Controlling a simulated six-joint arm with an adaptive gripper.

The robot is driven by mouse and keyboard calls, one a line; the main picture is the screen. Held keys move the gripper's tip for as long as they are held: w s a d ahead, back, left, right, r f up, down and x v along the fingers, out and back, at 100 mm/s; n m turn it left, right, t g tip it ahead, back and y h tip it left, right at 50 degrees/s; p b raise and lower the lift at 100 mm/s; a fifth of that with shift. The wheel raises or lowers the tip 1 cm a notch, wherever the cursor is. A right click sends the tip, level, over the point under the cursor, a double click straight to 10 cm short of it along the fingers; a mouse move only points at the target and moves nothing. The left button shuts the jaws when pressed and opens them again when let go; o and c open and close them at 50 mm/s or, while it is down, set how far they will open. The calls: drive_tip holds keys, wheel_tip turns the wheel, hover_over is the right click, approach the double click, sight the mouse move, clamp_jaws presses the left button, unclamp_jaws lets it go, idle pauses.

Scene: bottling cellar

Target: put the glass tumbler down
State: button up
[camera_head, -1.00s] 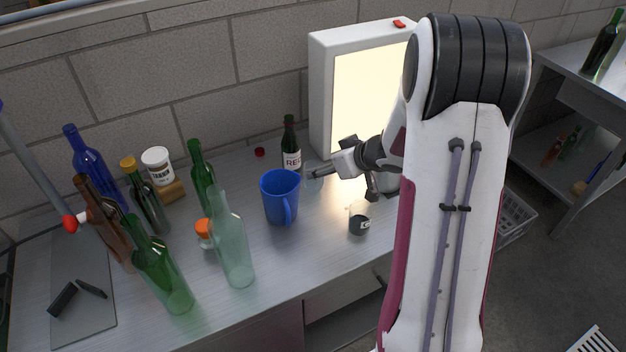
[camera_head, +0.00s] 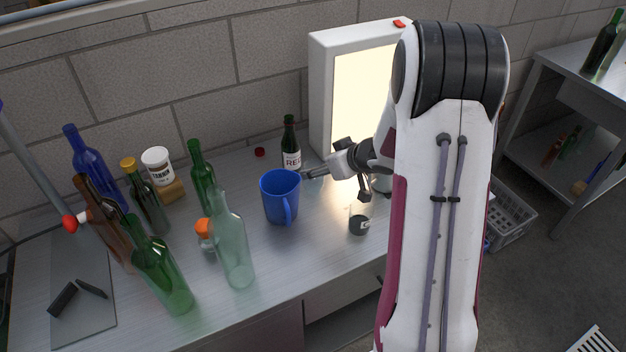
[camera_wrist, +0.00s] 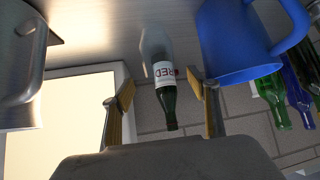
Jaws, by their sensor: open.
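My gripper (camera_wrist: 162,88) is open, its two yellow-padded fingers apart with nothing held between them in the wrist view. In the head view my gripper (camera_head: 326,168) is low over the bench, right of the blue mug (camera_head: 281,200). A faint clear shape (camera_wrist: 151,42), which looks like the glass tumbler, shows on the bench beyond the fingertips in the wrist view, by the labelled green bottle (camera_wrist: 166,95). I cannot make the tumbler out clearly in the head view, and its exact contact with the bench is hard to see.
The bottle with the RED label (camera_head: 290,146) stands behind my gripper, near the lit panel (camera_head: 358,95). A small dark-filled glass (camera_head: 359,222) stands in front. A metal jug (camera_wrist: 18,70) is at left in the wrist view. Several bottles crowd the bench's left side.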

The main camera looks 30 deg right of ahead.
drive_tip(key=shift+w, duration=0.1)
drive_tip(key=shift+x, duration=2.55)
drive_tip(key=shift+f, duration=0.1)
drive_tip(key=c, duration=1.3)
drive_tip(key=shift+r, duration=5.05)
